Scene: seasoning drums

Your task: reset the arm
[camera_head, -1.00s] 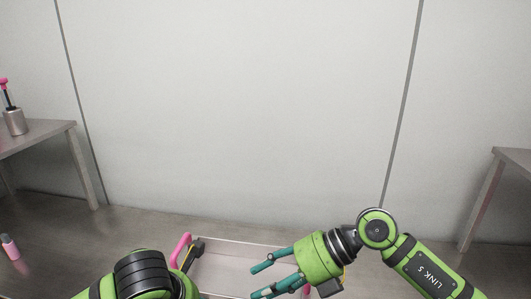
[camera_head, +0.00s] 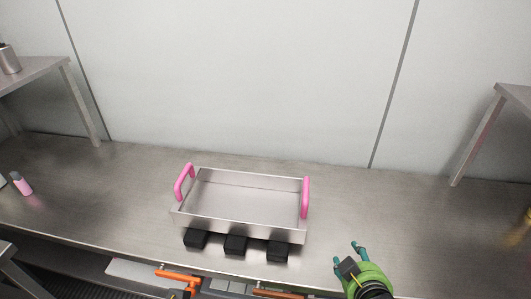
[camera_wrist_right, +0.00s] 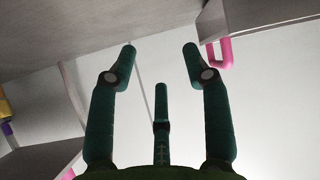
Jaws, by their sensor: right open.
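My right gripper (camera_head: 346,252) is low in the head view, to the right of the metal tray (camera_head: 240,225) and apart from it. Its green arm comes up from the bottom edge. The right wrist view shows the teal fingers (camera_wrist_right: 160,62) spread apart with nothing between them. My left gripper and left arm do not show in the head view.
The tray is empty, with pink handles (camera_head: 306,197) at both ends. Black blocks (camera_head: 235,245) sit along its front. A pink bottle (camera_head: 22,185) stands at far left. Raised shelves stand left (camera_head: 40,70) and right (camera_head: 515,94). The counter behind the tray is clear.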

